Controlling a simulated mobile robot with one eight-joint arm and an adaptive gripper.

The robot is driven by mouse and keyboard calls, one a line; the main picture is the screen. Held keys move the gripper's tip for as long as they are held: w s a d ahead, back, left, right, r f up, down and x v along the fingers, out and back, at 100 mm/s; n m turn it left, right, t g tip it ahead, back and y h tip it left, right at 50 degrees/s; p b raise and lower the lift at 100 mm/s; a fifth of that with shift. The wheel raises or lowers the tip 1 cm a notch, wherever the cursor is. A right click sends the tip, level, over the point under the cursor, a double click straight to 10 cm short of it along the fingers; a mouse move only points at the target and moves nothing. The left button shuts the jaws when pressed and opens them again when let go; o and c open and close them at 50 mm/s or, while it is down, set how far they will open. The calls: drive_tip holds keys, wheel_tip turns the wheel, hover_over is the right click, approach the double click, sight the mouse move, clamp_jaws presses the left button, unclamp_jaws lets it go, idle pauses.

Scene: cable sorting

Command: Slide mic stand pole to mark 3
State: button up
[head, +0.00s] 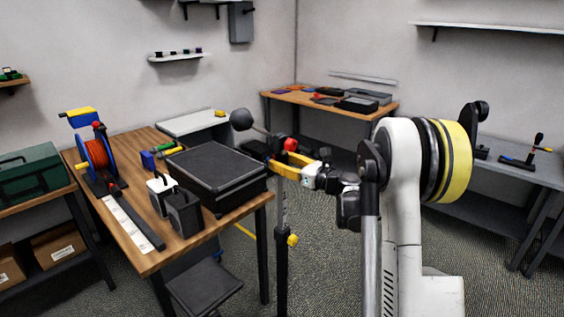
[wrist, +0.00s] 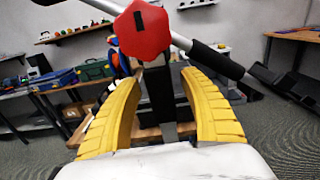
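The mic stand pole (head: 282,262) stands upright on the floor beside the wooden table's right end, with a yellow knob (head: 292,240) partway up. A red knob (head: 291,145) and a slanted boom with a grey ball end (head: 241,119) are at its top. My gripper (head: 281,162) is at the upper part of the stand, just below the red knob. In the wrist view, its yellow fingers (wrist: 163,78) are apart, one on each side of the dark upright, with the red knob (wrist: 142,30) above. No grip on it shows. I cannot make out numbered marks on the pole.
The wooden table (head: 150,258) holds a black case (head: 217,172), an orange cable reel (head: 95,153) and a white strip (head: 125,222). A dark stool (head: 203,288) stands close left of the pole.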

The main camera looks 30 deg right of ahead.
drive_tip(key=shift+s, duration=0.1)
drive_tip(key=v, duration=1.2)
drive_tip(key=s+a+n+g, duration=0.4)
drive_tip(key=a+n, duration=0.3)
drive_tip(key=a, duration=0.4)
drive_tip(key=s+a+n+g, duration=0.3)
drive_tip(key=s+a+n, duration=0.1)
drive_tip(key=a+n, duration=0.5)
drive_tip(key=s+a+f+n+g+h, duration=0.1)
drive_tip(key=s+a+f+n+h, duration=0.1)
drive_tip(key=s+n, duration=0.6)
drive_tip(key=s+a+f+n+g+h, duration=0.1)
drive_tip(key=s+a+f+n+h, duration=0.1)
drive_tip(key=s+n, duration=0.6)
drive_tip(key=s+a+h, duration=0.1)
drive_tip(key=s+h, duration=0.1)
drive_tip(key=s, duration=0.1)
drive_tip(key=shift+s+a+f+g, duration=0.25)
drive_tip(key=shift+s+a+g, duration=0.05)
drive_tip(key=shift+g, duration=0.1)
